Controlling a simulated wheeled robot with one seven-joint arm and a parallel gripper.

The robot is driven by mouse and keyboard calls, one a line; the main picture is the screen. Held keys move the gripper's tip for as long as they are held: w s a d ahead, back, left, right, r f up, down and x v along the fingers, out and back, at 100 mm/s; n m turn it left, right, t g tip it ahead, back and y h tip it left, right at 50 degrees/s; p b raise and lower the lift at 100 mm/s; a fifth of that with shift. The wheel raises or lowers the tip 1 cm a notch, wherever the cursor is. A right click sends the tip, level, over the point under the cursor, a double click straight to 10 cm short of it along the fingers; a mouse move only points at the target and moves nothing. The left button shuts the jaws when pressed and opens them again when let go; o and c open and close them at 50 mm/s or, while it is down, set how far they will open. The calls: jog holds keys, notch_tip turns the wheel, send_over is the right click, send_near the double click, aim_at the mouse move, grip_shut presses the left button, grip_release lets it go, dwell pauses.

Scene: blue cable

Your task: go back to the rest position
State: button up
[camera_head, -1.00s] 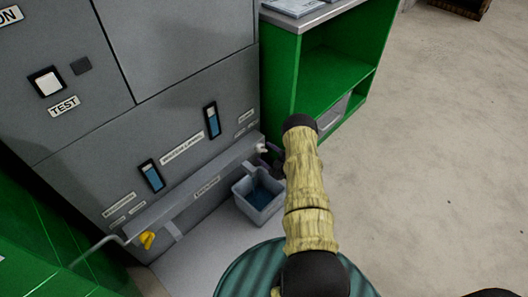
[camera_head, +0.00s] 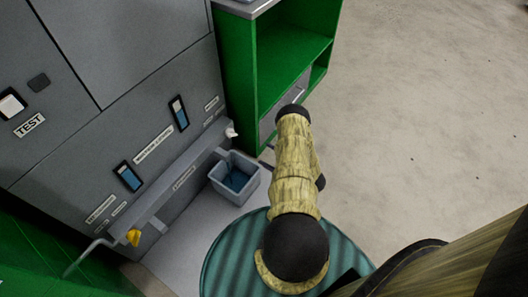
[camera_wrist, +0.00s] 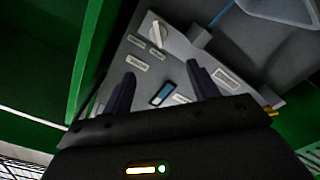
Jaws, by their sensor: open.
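My gripper (camera_wrist: 162,88) shows in the wrist view with its two dark fingers spread apart and nothing between them. Behind them, apart from the fingers, is a grey panel (camera_wrist: 143,82) with labels, a white knob (camera_wrist: 157,36) and a blue-and-white gauge (camera_wrist: 161,94). In the head view my arm reaches away from me, and its far end hides the gripper. A thin blue strip (camera_wrist: 222,14) shows at the top of the wrist view; I cannot tell if it is a cable.
A grey machine (camera_head: 125,120) with a yellow knob (camera_head: 133,237) stands at the left. A grey bin (camera_head: 226,190) with blue contents sits below its ledge. A green shelf unit (camera_head: 242,75) stands beside it. The concrete floor (camera_head: 430,120) at the right is clear.

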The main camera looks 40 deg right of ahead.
dwell(0.4)
jog(key=w+d+r+m+g+h, duration=0.1)
jog(key=w+r+m+g+h, duration=0.2)
jog(key=w+r, duration=0.75)
jog(key=w+a+r+m+g+h, duration=0.3)
jog(key=w+r+h, duration=0.15)
jog(key=r, duration=0.35)
jog(key=s+a+r+m+g+p, duration=0.1)
jog(key=s+a+r+m+g, duration=0.15)
jog(key=a+r, duration=0.3)
jog(key=s+a+r+m+g, duration=0.1)
jog(key=s+a+r+m, duration=0.1)
jog(key=s+a+r, duration=0.3)
jog(key=s+a+r+m+g+y, duration=0.1)
jog(key=s+a+r+g, duration=0.1)
jog(key=s+a+r, duration=0.5)
jog(key=s+a+m+g, duration=0.2)
jog(key=s+a+g, duration=0.15)
jog(key=s, duration=0.65)
notch_tip(320, 180, up, 38)
jog(key=p, duration=3.8)
jog(key=shift+a+t+p, duration=0.25)
jog(key=shift+t+p, duration=0.05)
